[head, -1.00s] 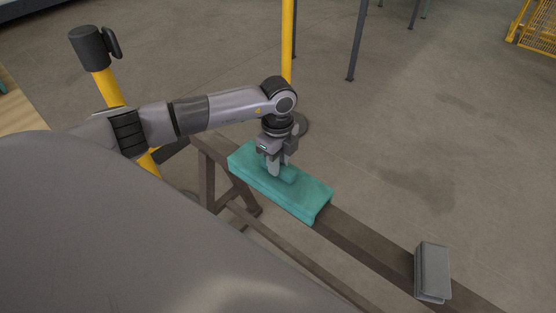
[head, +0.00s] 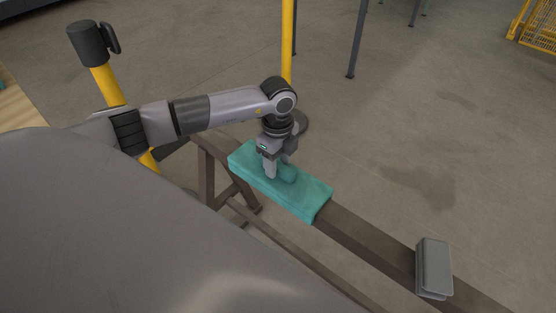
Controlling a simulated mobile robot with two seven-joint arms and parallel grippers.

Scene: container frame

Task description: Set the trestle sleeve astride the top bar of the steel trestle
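The teal trestle sleeve (head: 305,198) lies lengthwise along the top bar (head: 375,243) of the brown steel trestle, near its far left end. Its top is level with the bar's run and its near side hangs over the bar's side. The far side is hidden. My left gripper (head: 279,172) points down at the middle of the sleeve, its fingers on either side of a raised teal grip. It appears shut on that grip; the contact is partly hidden. My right gripper is not in view.
A grey metal block (head: 433,268) sits on the bar further right. Yellow posts (head: 287,45) stand beyond and left of the trestle. Dark legs (head: 357,40) rise behind. A yellow mesh barrier (head: 537,28) is at top right. The floor right of the trestle is clear.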

